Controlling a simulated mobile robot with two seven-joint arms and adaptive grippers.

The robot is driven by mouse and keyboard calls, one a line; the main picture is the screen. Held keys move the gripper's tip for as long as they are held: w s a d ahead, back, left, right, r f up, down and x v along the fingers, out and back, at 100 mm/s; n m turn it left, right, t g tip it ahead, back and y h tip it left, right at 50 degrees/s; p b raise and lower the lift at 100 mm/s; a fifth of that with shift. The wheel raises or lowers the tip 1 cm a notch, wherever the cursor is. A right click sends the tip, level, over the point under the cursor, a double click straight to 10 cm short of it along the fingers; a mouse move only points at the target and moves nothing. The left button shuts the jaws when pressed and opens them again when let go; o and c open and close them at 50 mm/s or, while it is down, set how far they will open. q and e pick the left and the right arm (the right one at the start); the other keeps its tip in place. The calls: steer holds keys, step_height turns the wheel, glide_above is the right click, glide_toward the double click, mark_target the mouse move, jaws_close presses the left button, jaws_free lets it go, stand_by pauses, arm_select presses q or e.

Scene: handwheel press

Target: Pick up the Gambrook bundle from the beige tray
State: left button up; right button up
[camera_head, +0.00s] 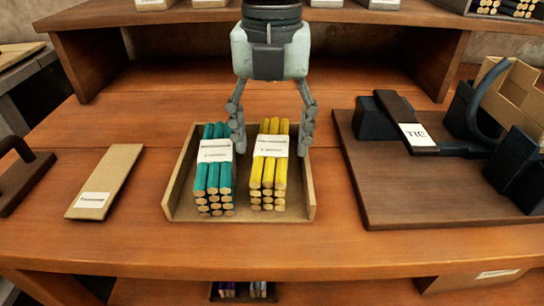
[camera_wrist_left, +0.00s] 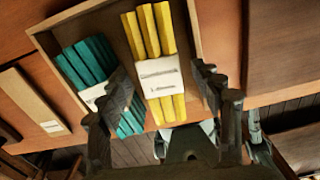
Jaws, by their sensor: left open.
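The beige tray (camera_head: 183,207) stands on the wooden bench and holds two bundles of sticks side by side. The teal bundle (camera_head: 214,180) is on the left and the yellow bundle (camera_head: 268,175) is on the right. Each has a white paper band with print too small for me to read, so I cannot tell which is Gambrook. My left gripper (camera_head: 272,140) is open over the tray, with one finger at the gap between the bundles and the other right of the yellow one. In the left wrist view, the yellow bundle (camera_wrist_left: 150,35) lies between the fingers.
A dark board (camera_head: 430,195) with a block labelled TIE (camera_head: 417,134) and a curved dark handle stands at right. A flat labelled beige board (camera_head: 105,180) lies left of the tray. A raised shelf runs behind. Bare bench lies between these.

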arm_select(q)
steer(key=c, duration=1.4)
steer(key=shift+r, duration=0.2)
